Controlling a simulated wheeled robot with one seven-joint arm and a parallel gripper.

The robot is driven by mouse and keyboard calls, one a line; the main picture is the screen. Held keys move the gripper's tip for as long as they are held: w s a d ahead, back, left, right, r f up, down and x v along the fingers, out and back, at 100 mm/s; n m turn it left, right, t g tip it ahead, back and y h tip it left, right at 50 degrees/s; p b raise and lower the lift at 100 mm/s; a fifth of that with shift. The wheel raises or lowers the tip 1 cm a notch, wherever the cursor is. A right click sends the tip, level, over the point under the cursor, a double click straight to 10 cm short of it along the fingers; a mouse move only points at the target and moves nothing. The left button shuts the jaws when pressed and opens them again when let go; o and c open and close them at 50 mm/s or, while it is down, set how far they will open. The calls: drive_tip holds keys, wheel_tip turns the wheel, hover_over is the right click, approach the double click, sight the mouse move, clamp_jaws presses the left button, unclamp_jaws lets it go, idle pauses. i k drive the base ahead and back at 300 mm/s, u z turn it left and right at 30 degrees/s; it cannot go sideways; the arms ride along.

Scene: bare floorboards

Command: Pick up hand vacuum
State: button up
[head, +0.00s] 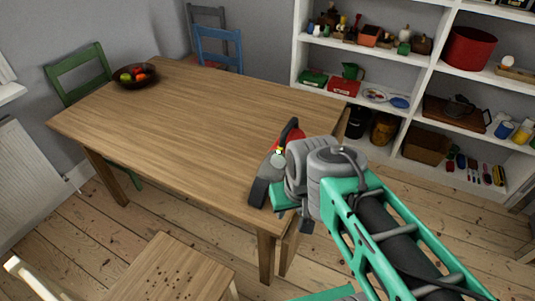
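The hand vacuum (264,178) lies on the wooden table (190,120) near its right end. It has a dark grey nozzle end towards the front edge, a red body and a black handle curving up at the back. My gripper (283,197), with teal parts, is at the vacuum's right side near the table's front right edge. My grey wrist hides part of the vacuum. The fingertips are not clearly visible, so I cannot tell whether they touch the vacuum or how far apart they are.
A dark bowl of fruit (135,76) stands at the table's far left. Green (80,70) and blue (219,47) chairs stand behind the table, and a wooden seat (172,270) in front. White shelves (420,70) with many items stand at the right. Most of the tabletop is clear.

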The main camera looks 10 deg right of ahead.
sight(272, 169)
drive_tip(key=u, duration=4.35)
drive_tip(key=k, duration=2.05)
drive_tip(key=z, duration=0.55)
